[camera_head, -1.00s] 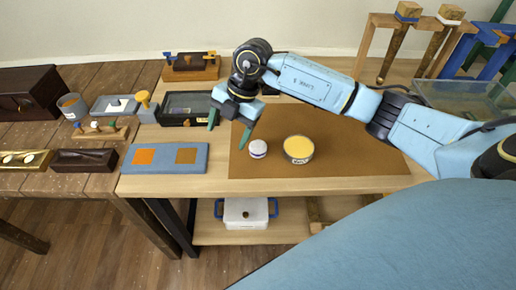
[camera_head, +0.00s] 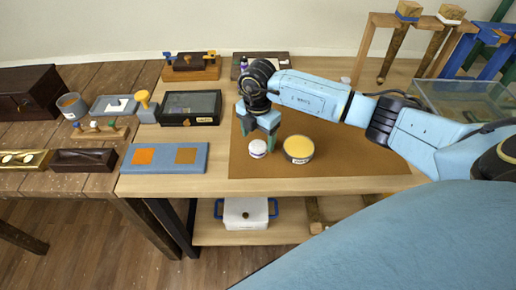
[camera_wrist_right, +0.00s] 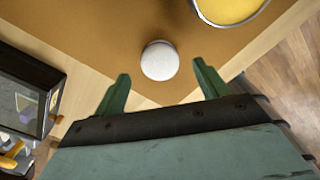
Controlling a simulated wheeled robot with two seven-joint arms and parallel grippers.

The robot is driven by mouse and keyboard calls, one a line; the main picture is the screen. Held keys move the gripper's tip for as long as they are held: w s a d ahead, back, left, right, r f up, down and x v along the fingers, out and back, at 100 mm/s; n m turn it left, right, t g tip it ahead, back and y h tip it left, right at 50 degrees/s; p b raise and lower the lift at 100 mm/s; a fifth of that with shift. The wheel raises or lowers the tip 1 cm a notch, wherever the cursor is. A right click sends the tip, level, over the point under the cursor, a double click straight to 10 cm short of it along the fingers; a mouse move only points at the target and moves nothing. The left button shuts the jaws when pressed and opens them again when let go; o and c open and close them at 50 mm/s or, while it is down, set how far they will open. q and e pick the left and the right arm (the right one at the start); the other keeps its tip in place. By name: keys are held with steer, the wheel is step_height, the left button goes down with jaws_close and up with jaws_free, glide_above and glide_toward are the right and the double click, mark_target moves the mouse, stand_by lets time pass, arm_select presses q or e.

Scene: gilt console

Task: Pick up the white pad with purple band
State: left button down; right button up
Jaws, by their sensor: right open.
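The white pad with purple band (camera_head: 258,149) sits on the brown mat (camera_head: 340,165), just left of a round tin with yellow contents. In the right wrist view the pad (camera_wrist_right: 160,61) shows its round white top, with a thin purple edge. My right gripper (camera_head: 259,141) is at the pad's back side in the head view. In the right wrist view its two green fingers (camera_wrist_right: 159,88) are spread wide and empty, with the pad ahead of the gap between them. I cannot tell whether a finger touches the pad. My left gripper is not in view.
The yellow tin (camera_head: 298,149) stands close to the right of the pad; its rim (camera_wrist_right: 228,12) shows in the wrist view. A blue board (camera_head: 165,158) with two orange-brown squares and a dark glass-topped box (camera_head: 190,108) lie to the left. The mat's right side is clear.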

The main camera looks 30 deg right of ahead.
mark_target(258, 145)
step_height(258, 145, down, 4)
steer(key=shift+r, duration=0.1)
steer(key=c, duration=1)
step_height(258, 145, up, 10)
steer(key=shift+r, duration=0.1)
steer(key=o, duration=0.3)
steer(key=shift+c, duration=1.3)
steer(key=shift+a, duration=0.1)
